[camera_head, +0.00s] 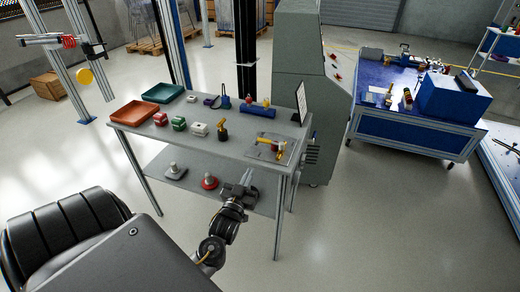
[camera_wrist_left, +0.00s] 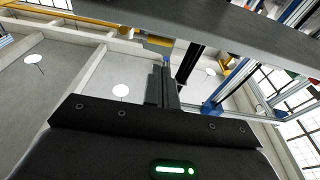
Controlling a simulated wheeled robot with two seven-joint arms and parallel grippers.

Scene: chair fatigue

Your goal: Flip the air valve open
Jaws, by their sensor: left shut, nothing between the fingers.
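A valve with a yellow handle (camera_head: 268,142) and brass-coloured body sits on a grey plate (camera_head: 284,155) at the right end of the grey table (camera_head: 222,148). It is small, and I cannot tell how far its handle is turned. My left gripper (camera_head: 247,177) is shut and empty at the table's near edge, left of and nearer than the valve. In the left wrist view the closed fingers (camera_wrist_left: 166,82) point up, with a grey slab above, and the valve is not seen. My right gripper is not in view.
The table also carries an orange tray (camera_head: 134,113), a green tray (camera_head: 162,93), several small blocks, a yellow-and-black item (camera_head: 222,131) and a dark upright panel (camera_head: 300,101). A lower shelf (camera_head: 193,165) lies beneath. A grey cabinet (camera_head: 297,60) stands behind.

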